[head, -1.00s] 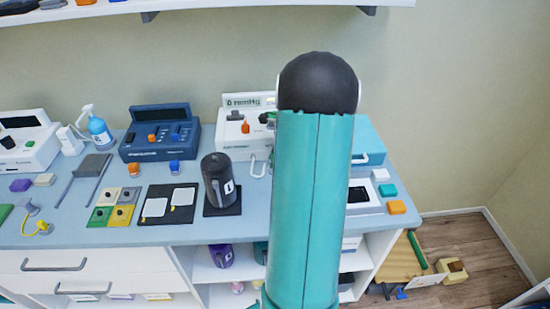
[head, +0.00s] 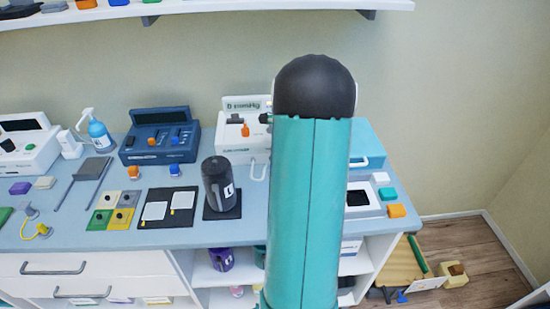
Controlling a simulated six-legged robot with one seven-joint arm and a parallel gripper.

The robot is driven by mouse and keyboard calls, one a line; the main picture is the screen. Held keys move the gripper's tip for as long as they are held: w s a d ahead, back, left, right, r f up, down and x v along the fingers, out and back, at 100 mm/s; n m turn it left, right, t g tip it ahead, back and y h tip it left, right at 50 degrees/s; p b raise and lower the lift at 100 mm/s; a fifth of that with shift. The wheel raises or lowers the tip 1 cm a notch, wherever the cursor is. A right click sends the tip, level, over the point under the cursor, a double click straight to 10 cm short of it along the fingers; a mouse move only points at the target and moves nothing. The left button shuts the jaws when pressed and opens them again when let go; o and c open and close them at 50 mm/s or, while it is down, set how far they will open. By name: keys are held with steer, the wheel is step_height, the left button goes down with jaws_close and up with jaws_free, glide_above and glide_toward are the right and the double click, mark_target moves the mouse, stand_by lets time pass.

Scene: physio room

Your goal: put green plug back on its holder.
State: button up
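I cannot clearly make out the green plug or its holder. A white device labelled mmHg (head: 232,143) stands at the back of the counter, with an orange plug (head: 245,130) and a dark plug on its front. A small dark, greenish piece (head: 265,118) shows at its right, partly behind my arm. My teal arm link with its black cap fills the middle of the view and hides part of the counter. My gripper is not in view.
The blue-grey counter (head: 60,240) holds a dark blue device (head: 160,133), a spray bottle (head: 98,132), colored pads, a black bottle (head: 218,183) on a mat, and teal (head: 387,193) and orange (head: 396,210) blocks at right. A shelf hangs above.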

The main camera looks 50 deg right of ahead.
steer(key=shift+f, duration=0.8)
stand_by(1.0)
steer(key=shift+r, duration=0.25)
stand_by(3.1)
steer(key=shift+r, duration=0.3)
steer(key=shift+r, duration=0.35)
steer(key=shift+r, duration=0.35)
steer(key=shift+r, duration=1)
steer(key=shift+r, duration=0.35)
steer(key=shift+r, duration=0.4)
